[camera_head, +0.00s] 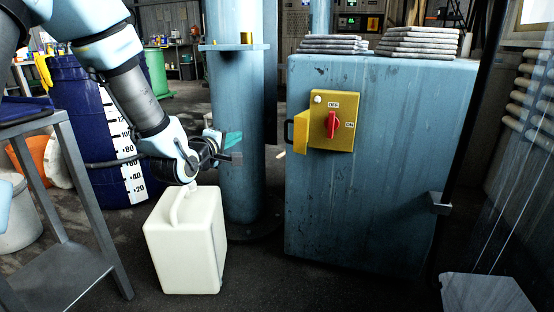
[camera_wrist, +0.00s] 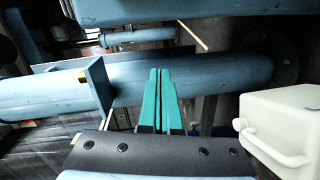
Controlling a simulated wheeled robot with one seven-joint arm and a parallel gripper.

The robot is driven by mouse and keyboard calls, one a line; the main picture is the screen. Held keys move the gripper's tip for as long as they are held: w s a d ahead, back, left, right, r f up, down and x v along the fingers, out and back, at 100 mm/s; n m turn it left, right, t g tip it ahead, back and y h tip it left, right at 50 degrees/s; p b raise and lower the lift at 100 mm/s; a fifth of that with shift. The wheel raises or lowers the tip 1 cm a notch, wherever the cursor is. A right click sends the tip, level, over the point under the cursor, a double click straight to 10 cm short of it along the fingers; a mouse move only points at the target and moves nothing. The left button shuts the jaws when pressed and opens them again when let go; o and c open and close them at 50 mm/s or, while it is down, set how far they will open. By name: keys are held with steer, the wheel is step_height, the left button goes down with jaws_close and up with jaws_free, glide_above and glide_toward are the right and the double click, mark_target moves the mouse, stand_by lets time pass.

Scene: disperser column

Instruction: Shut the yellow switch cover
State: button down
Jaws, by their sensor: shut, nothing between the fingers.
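The yellow switch cover (camera_head: 301,131) shows in the head view on the front of a blue cabinet (camera_head: 375,210). It stands open, swung out at the left side of the yellow switch box (camera_head: 343,106). The red switch (camera_head: 332,124) lies exposed between the OFF and ON labels. A dark handle (camera_head: 288,132) shows at the cover's left. My gripper (camera_head: 239,137) is left of the cover and apart from it, in front of the blue column. In the wrist view its teal fingers (camera_wrist: 160,75) are together and empty. The cover is not visible in the wrist view.
A blue column (camera_head: 236,90) stands behind my gripper. A white jerrycan (camera_head: 188,240) stands on the floor below my arm. Grey slabs (camera_head: 415,44) are stacked on the cabinet. A blue barrel (camera_head: 85,120) and a metal stand (camera_head: 75,190) are at left.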

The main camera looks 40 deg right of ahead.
mark_target(301, 130)
steer(key=s+d+h+b, duration=0.1)
steer(key=s+d+b, duration=0.1)
steer(key=d, duration=1)
steer(key=shift+s+d+f+n+g+h+b, duration=0.2)
steer(key=shift+d+f+n+g+h+b, duration=0.1)
steer(key=shift+d+f+n+h+b, duration=0.15)
steer(key=shift+a, duration=0.1)
steer(key=shift+s+n+t+y+b, duration=0.25)
steer(key=shift+s+n+t+b, duration=0.1)
steer(key=shift+t, duration=0.15)
